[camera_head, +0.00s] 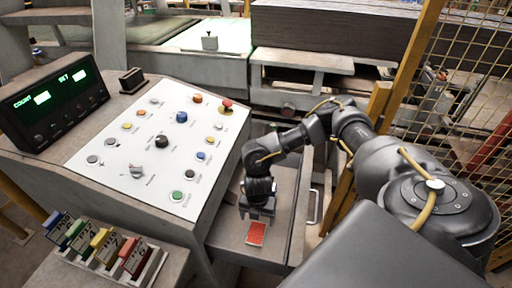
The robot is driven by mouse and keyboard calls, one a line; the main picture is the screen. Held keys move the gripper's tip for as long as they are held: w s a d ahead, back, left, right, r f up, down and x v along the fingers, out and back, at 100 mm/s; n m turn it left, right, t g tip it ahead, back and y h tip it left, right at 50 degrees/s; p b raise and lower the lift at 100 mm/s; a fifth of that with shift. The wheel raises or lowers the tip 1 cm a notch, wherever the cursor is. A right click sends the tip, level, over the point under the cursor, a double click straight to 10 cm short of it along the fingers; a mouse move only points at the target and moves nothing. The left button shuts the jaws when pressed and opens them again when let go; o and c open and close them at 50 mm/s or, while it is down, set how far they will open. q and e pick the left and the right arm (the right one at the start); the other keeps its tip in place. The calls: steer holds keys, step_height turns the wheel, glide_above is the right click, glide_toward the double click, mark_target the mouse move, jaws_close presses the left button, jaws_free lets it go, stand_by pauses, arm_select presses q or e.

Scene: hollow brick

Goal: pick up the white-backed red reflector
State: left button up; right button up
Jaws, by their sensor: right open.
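The red reflector (256,234) lies on the grey ledge (225,240) to the right of the control panel, with its red face up and a thin pale edge. Its back is hidden. My right gripper (257,212) points down just behind the reflector, close to its far edge. Its fingers are open. I cannot tell whether a finger touches the reflector. My left gripper is not in view.
The sloped control panel (120,165) with several buttons and knobs stands left of my right gripper. A counter box (55,105) sits behind it. A rack of coloured labelled blocks (105,250) is at the lower left. A yellow post and mesh fence (470,90) stand at the right.

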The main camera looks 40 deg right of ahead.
mark_target(258, 227)
steer(key=shift+s+f, duration=0.15)
steer(key=shift+f, duration=0.05)
steer(key=shift+f+p, duration=0.75)
steer(key=shift+f, duration=1.65)
steer(key=c, duration=1.1)
